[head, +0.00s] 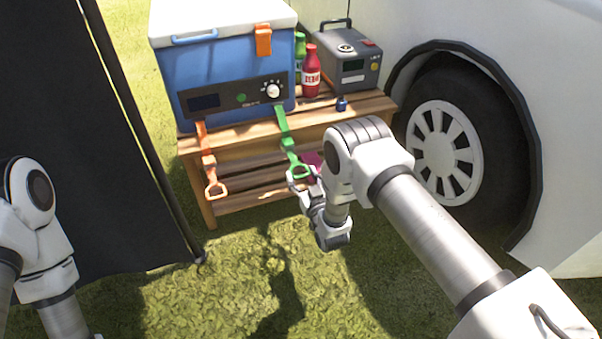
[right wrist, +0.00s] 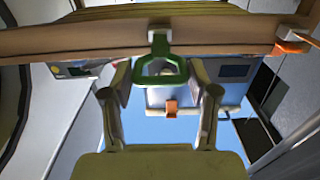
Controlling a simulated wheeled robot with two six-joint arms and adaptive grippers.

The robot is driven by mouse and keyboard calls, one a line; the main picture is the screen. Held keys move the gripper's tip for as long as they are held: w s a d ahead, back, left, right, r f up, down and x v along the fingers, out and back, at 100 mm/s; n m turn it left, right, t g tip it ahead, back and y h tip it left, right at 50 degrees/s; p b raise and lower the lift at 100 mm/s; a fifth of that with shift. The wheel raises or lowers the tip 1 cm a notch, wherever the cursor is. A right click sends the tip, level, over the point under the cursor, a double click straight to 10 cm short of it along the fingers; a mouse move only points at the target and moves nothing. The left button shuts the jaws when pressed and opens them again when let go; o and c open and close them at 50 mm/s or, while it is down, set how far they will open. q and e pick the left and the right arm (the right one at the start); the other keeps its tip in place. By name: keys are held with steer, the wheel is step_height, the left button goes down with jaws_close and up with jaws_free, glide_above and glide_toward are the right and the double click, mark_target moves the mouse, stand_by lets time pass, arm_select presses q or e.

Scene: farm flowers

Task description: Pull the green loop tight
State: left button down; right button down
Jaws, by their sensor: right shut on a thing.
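A green strap (head: 285,130) hangs from the front of the blue cooler (head: 222,75) over the edge of the wooden bench and ends in the green loop (head: 300,171). My right gripper (head: 301,181) is at the loop, below the bench top. In the right wrist view the green loop (right wrist: 161,79) lies between the two fingers of my right gripper (right wrist: 160,72), which is shut on it. The fingers partly hide the loop in the head view. My left arm shows at the left edge, but its gripper is out of view.
An orange strap with a loop (head: 214,188) hangs left of the green one. A red bottle (head: 311,75), a green bottle and a grey box (head: 345,63) stand on the bench (head: 240,150). A vehicle wheel (head: 445,150) is at the right. Grass in front is clear.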

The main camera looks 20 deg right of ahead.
steer(key=c, duration=0.5)
jaws_free()
steer(key=shift+s+d+f, duration=0.1)
steer(key=shift+d, duration=0.1)
steer(key=s, duration=1.2)
steer(key=shift+d, duration=0.2)
